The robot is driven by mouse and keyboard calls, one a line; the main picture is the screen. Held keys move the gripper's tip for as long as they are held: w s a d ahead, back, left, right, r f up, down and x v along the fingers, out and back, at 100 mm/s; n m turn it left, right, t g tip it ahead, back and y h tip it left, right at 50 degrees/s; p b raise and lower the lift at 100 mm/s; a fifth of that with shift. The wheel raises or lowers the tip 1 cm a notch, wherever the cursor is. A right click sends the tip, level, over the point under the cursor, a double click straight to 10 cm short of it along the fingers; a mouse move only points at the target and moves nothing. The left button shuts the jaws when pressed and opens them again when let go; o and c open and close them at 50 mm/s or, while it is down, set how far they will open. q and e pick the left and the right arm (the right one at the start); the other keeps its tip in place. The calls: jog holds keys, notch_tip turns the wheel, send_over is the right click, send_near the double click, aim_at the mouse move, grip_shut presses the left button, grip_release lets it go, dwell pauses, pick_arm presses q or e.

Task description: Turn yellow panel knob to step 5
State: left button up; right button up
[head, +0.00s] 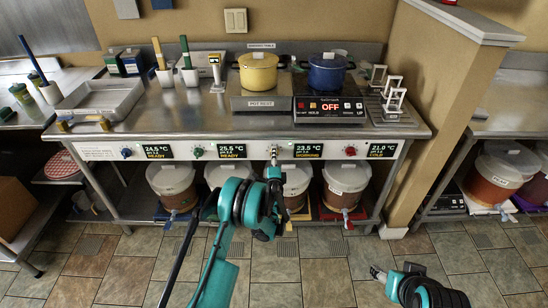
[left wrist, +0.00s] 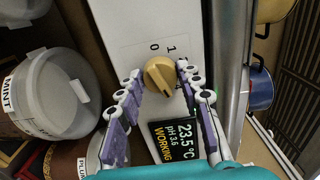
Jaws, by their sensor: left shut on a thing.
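The yellow panel knob (left wrist: 160,75) sits on the white panel (left wrist: 130,25), with the marks 0 and 1 showing beside it in the left wrist view. Other marks are hidden or too small to read. My left gripper (head: 274,158) is at the knob, its fingers on both sides of it and shut on it; the fingers (left wrist: 158,82) also show in the left wrist view. The display (left wrist: 178,138) by the knob reads 23.5 °C, pH 3.6, WORKING. My right gripper (head: 379,274) is low over the floor, away from the panel; its fingers are too small to judge.
A blue knob (head: 126,153), a green knob (head: 197,152) and a red knob (head: 350,151) sit along the same panel. Several white buckets (head: 347,177) stand below. A yellow pot (head: 258,74) and a blue pot (head: 326,73) are on the counter above. The floor in front is clear.

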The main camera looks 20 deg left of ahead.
pick_arm(q)
jog(key=shift+m, duration=1.7)
jog(key=o, duration=1.2)
jog(key=shift+w, duration=0.1)
jog(key=shift+c, duration=0.2)
